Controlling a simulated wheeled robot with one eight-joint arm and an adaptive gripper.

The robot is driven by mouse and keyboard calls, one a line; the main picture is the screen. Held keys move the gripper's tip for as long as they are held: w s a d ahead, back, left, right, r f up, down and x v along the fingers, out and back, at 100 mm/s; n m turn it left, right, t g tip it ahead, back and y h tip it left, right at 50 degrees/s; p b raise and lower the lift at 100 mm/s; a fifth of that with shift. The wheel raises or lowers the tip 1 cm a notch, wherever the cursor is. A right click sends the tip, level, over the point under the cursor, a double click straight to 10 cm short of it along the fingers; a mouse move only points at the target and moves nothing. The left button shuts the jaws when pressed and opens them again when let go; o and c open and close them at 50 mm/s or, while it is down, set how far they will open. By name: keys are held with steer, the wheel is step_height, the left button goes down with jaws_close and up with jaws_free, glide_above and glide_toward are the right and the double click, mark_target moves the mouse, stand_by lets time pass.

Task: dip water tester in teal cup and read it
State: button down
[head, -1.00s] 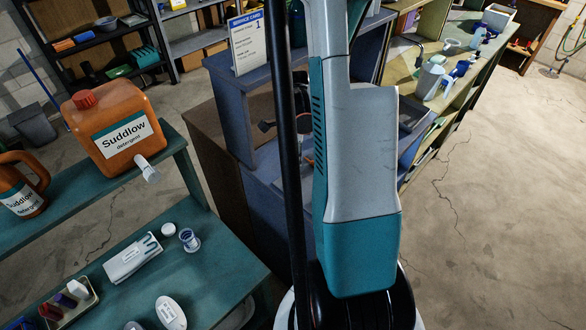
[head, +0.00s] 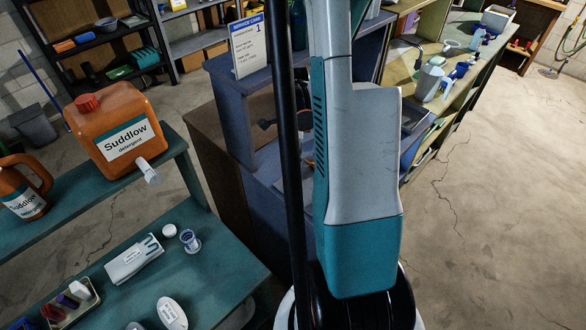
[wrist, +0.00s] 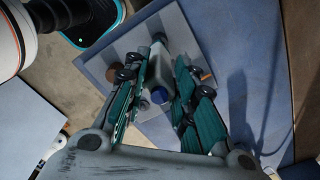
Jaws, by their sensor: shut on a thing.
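In the wrist view my gripper (wrist: 170,68) has its two teal-padded fingers closed on a slim pale grey thing with a blue end (wrist: 158,96); it may be the water tester. It is held over a blue-grey surface (wrist: 258,90) with a paler grey striped patch, and much of it is hidden by the fingers. In the head view my own arm and column hide the gripper and the spot below it. I cannot make out the teal cup for certain in either view.
A teal bench (head: 222,262) at left holds an orange detergent jug (head: 105,115), a glove pack (head: 133,260) and a small clear cup (head: 190,241). A service card (head: 248,45) stands on the blue unit. A cluttered workbench (head: 455,60) is at right; floor beside it is clear.

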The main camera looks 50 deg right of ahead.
steer(key=shift+r+p, duration=1.5)
steer(key=shift+r, duration=1.35)
steer(key=shift+s+f, duration=0.1)
